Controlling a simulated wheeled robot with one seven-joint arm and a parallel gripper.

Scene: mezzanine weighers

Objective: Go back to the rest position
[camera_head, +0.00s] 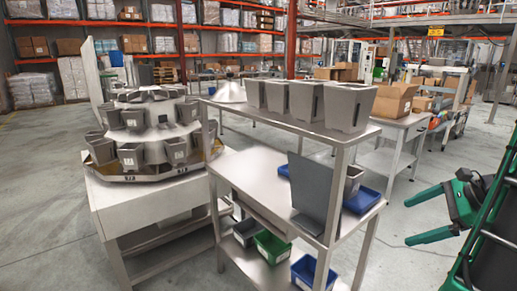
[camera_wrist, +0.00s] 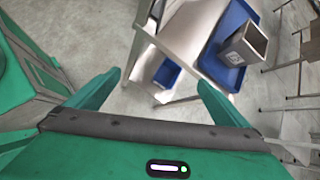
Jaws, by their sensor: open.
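My gripper (camera_head: 428,217) is at the right of the head view, over the floor to the right of the steel workbench. Its two green fingers are spread apart with nothing between them. In the wrist view my gripper (camera_wrist: 160,92) also shows open and empty, with floor and part of the bench beyond the fingers. My gripper is apart from the steel workbench (camera_head: 255,172) and touches nothing that I can see.
Several grey buckets (camera_head: 307,100) stand on the bench's upper shelf. A blue tray (camera_head: 361,200) lies on the worktop, beside an upright grey panel (camera_head: 312,193). A multihead weigher (camera_head: 150,140) stands left. Cartons (camera_head: 393,98) sit on a table behind.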

